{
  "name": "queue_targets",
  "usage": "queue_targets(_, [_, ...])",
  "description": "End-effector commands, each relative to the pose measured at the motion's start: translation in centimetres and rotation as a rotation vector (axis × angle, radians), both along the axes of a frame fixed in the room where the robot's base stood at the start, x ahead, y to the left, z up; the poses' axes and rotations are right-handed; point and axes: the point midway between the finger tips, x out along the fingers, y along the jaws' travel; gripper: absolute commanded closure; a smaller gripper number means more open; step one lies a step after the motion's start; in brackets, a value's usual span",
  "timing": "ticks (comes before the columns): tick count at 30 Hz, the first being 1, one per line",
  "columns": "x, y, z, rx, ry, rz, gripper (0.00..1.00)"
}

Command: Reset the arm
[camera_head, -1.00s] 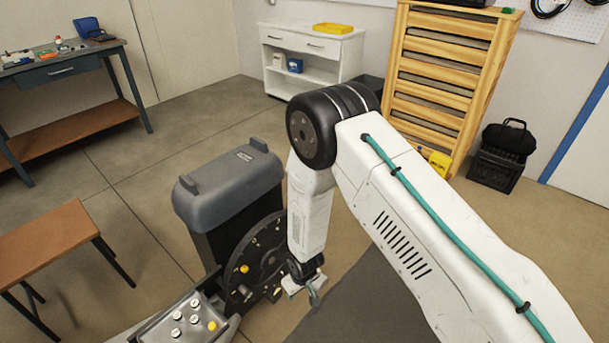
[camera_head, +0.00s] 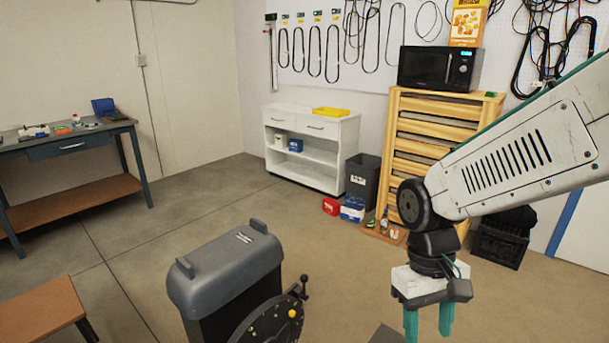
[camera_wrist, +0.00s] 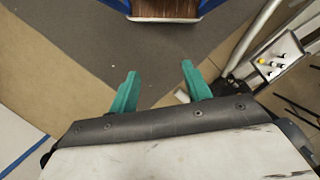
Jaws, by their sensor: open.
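My gripper (camera_head: 428,322) hangs down at the lower right of the head view, below my white arm. Its two teal fingers are apart with nothing between them. In the wrist view the open fingers (camera_wrist: 157,88) point over a dark grey mat (camera_wrist: 160,60) and tan floor. The elliptical machine (camera_head: 225,275), with a dark grey housing and a black disc with a yellow knob, stands left of my gripper and apart from it. Its grey frame and a small panel (camera_wrist: 278,58) show at the right of the wrist view.
A brown-topped bench (camera_head: 40,308) is at the lower left and a workbench (camera_head: 70,140) at the left wall. A white cabinet (camera_head: 310,125), a dark bin (camera_head: 362,178) and a wooden drawer unit (camera_head: 412,125) with a microwave (camera_head: 440,68) stand at the back. The middle floor is clear.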

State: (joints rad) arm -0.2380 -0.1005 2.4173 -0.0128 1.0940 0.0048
Motion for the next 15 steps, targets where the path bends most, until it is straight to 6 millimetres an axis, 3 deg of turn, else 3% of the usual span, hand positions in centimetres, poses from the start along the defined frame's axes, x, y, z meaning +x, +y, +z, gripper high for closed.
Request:
queue_targets(3, [-3.2,-1.9,3.2,0.011,-0.034,-0.052,0.52])
queue_targets(7, [-6.2,-3.6,5.6,0.024,-0.094,-0.106,0.52])
queue_targets(15, [-9.1,-5.7,9.3,0.052,-0.308,-0.198,0.52])
